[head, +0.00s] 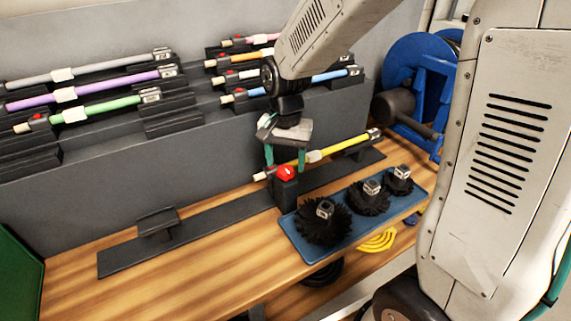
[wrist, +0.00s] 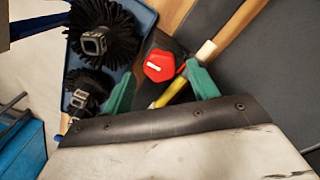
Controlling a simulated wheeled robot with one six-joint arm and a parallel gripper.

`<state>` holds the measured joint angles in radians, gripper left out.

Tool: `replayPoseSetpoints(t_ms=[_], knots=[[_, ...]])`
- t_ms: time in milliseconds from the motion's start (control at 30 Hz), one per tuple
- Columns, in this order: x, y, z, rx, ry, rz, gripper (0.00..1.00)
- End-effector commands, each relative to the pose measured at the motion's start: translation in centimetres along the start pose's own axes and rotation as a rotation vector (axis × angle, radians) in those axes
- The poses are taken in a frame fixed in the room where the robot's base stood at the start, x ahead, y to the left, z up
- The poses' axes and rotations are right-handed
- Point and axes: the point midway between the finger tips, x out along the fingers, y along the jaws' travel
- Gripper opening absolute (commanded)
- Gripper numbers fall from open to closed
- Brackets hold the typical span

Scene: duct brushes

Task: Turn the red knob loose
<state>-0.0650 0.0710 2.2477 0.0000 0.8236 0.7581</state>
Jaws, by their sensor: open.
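The red knob (head: 285,173) sits on top of a dark clamp block (head: 287,192) on the bench, beside a yellow rod (head: 345,146) that lies in the fixture. In the wrist view the red knob (wrist: 159,66) has a white mark on its top and shows just past the fingertips. My gripper (head: 286,157) has green fingers and hangs above the clamp area. In the wrist view my gripper (wrist: 162,85) is open, its fingers apart with nothing seen held between them. The knob is apart from both fingertips, as far as I can tell.
A blue tray (head: 300,254) with black brushes (head: 324,220) stands right of the clamp. Coloured rods (head: 110,84) rest on a stepped rack behind. A blue reel (head: 415,70) stands at the back right. The wooden bench (head: 190,270) is clear at front left.

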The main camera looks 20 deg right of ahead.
Motion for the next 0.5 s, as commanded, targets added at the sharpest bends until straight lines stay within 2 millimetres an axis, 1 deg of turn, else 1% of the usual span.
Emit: replayPoseSetpoints(t_ms=[33,167,433,467,500], knots=[[0.7,0.0,0.0,0.0,-0.001,0.001,0.59],[1.6,0.0,0.0,-0.001,0.0,0.0,0.59],[1.7,0.0,0.0,-0.001,0.001,-0.001,0.59],[1.7,0.0,0.0,-0.001,0.001,-0.001,0.56],[1.7,0.0,0.0,-0.001,0.001,-0.001,0.45]])
